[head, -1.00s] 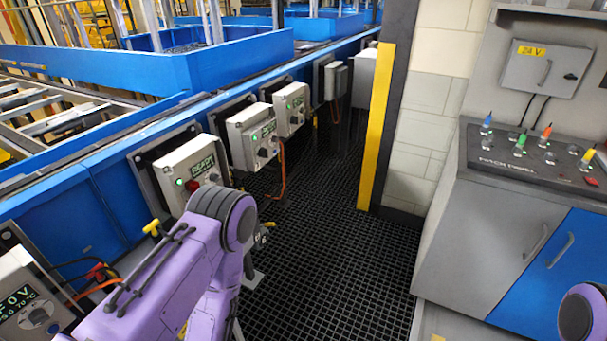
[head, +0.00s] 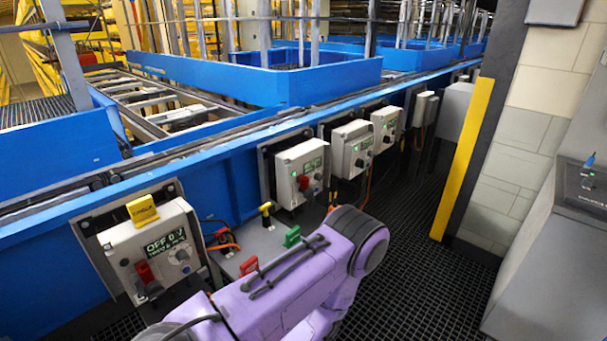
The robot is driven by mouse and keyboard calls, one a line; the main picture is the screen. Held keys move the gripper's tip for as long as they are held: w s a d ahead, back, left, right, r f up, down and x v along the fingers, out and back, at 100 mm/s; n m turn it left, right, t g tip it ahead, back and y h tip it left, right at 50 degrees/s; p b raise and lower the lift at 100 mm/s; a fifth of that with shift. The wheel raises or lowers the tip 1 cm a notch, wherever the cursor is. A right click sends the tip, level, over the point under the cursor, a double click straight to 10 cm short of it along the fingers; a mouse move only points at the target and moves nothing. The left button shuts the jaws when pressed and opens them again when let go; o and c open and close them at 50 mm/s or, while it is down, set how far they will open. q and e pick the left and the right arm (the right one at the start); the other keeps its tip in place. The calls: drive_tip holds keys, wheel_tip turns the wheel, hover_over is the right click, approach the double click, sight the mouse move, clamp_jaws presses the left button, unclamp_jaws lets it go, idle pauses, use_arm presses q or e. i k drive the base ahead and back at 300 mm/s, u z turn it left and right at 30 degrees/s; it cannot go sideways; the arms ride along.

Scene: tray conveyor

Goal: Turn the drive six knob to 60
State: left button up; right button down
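Several drive boxes line the side of the blue conveyor, and I cannot read which one is drive six. The nearest box (head: 155,245) has a lit display reading "OFF 0 V", a red handle (head: 145,272), a grey round knob (head: 182,254) and a yellow tag on top. Farther along are a second box (head: 302,172) with a green display and red part, a third box (head: 352,147) and a fourth box (head: 385,128), each with a small dark knob. One purple arm of mine crosses the lower middle, bent at a dark joint. Neither gripper shows.
A grey surface with red (head: 249,266), green (head: 292,236) and yellow (head: 266,209) handles lies beside the nearest boxes. A yellow-edged pillar (head: 464,155) and a grey console (head: 560,265) stand right. Black grating floor (head: 420,200) is open between.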

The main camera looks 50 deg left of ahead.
sight(317, 177)
drive_tip(key=z, duration=0.1)
drive_tip(key=k, duration=0.15)
drive_tip(key=u, duration=0.95)
